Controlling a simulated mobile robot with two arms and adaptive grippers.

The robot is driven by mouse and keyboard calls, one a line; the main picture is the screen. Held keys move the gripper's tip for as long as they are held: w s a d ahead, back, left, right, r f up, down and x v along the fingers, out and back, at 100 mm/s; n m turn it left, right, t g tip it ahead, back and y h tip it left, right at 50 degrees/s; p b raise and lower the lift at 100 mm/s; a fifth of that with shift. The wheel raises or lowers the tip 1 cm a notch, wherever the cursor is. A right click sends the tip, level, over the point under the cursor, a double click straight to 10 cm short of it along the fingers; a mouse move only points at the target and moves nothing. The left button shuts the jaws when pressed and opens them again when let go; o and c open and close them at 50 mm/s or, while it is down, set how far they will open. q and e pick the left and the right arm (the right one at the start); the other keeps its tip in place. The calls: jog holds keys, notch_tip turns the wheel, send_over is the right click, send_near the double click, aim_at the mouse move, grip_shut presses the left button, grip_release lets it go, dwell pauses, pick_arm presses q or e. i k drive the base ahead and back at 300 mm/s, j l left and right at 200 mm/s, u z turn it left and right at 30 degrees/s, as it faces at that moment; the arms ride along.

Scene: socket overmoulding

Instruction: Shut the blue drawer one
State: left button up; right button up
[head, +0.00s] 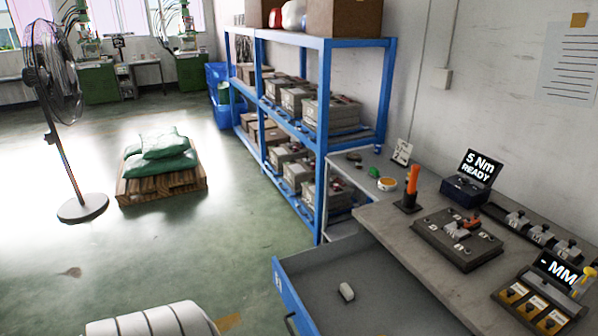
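The blue drawer (292,300) is pulled out from under the workbench at the bottom centre of the head view. Its blue front carries a small pale label, and a dark handle (290,324) shows at the bottom edge. The near part of the drawer is cut off by the picture edge.
The workbench (395,217) at right carries a fixture plate (457,239), an orange-handled tool (412,187) and a "5 Nm READY" display (478,167). A blue shelf rack (323,130) stands behind the drawer.

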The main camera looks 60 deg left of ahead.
aim_at(368, 303)
jog(key=u, duration=1.65)
